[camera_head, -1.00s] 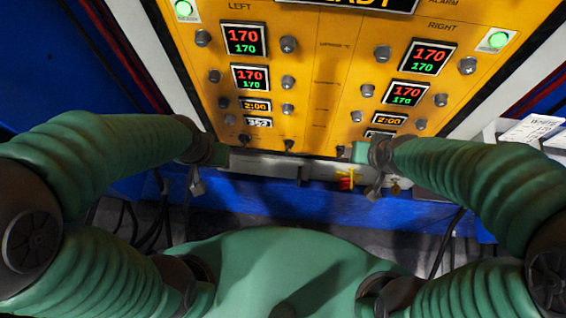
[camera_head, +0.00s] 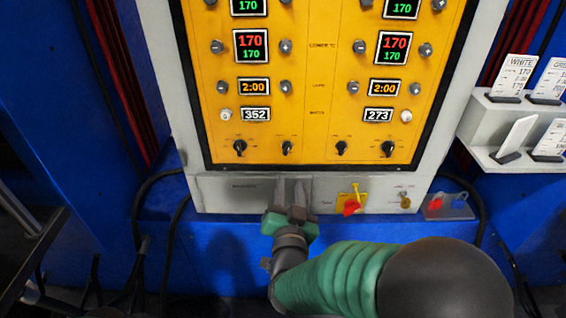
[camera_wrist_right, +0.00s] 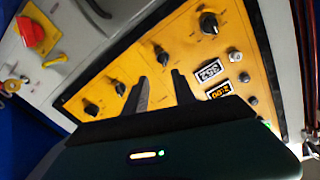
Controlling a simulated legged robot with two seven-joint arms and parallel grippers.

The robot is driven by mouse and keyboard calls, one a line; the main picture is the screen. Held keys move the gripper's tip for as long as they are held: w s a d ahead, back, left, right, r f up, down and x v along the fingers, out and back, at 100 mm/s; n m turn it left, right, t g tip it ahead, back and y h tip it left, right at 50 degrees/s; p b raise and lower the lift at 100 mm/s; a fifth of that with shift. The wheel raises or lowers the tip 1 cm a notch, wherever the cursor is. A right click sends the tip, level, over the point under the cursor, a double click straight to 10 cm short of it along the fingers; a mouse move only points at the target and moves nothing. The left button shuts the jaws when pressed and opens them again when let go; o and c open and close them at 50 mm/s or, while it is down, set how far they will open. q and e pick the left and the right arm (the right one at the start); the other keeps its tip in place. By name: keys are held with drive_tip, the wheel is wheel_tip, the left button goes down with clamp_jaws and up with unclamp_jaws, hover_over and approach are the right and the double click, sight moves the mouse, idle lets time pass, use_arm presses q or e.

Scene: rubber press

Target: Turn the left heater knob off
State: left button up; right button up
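A row of black knobs runs along the bottom of the yellow panel. The leftmost, under the 352 display, appears to be the left heater knob (camera_head: 240,148); its label is too small to read. It shows at the top of the right wrist view (camera_wrist_right: 209,22). A smaller left-side knob (camera_head: 287,148) lies straight beyond my right gripper's fingertips in the right wrist view (camera_wrist_right: 162,56). My right gripper (camera_head: 290,184) is open and empty, below the panel's lower edge in the head view. Its two fingers (camera_wrist_right: 160,78) are apart. My left gripper is out of view.
Two more black knobs (camera_head: 341,148) (camera_head: 388,149) sit on the panel's right half. A red switch on a yellow plate (camera_head: 351,205) is on the grey strip right of the gripper. A card rack (camera_head: 478,125) stands at the right.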

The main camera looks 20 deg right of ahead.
sight(287, 152)
drive_tip(key=x, duration=0.4)
drive_tip(key=b+x, duration=0.1)
drive_tip(key=x, duration=0.7)
drive_tip(key=shift+w+a, duration=0.25)
drive_tip(key=shift+w, duration=0.15)
drive_tip(key=shift+w+d, duration=0.15)
drive_tip(key=shift+d, duration=0.1)
drive_tip(key=shift+a, duration=0.1)
drive_tip(key=shift+c, duration=0.4)
clamp_jaws()
